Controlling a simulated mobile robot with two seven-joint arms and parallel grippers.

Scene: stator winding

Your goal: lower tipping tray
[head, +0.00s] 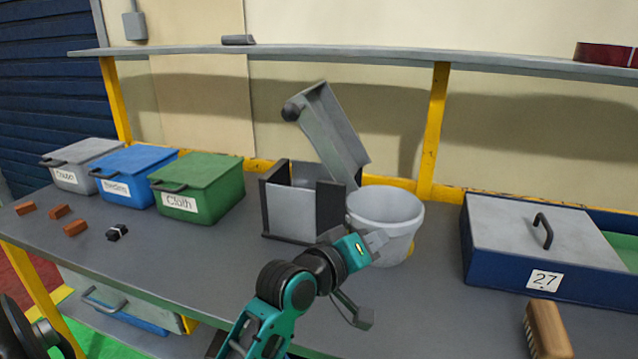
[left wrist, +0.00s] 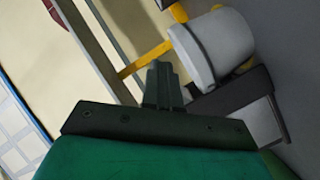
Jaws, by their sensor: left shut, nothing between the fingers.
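The tipping tray (head: 330,130) is a long grey trough with a dark round knob (head: 291,112) at its upper left end. It is tilted steeply, its left end high and its right end low beside the white bucket (head: 385,220). It rises from a grey stand with dark side plates (head: 292,208). My left gripper (head: 376,241) is shut and empty, in front of the bucket in the head view. In the left wrist view its closed fingers (left wrist: 163,85) point toward the bucket (left wrist: 222,48) and the stand (left wrist: 235,105). My right gripper is not in view.
Grey, blue and green lidded boxes (head: 203,180) stand on the left of the bench. Several orange-brown blocks (head: 75,228) and a small black part (head: 117,232) lie before them. A blue case marked 27 (head: 545,281) and a brush (head: 546,330) are at right. A shelf (head: 340,54) spans the back.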

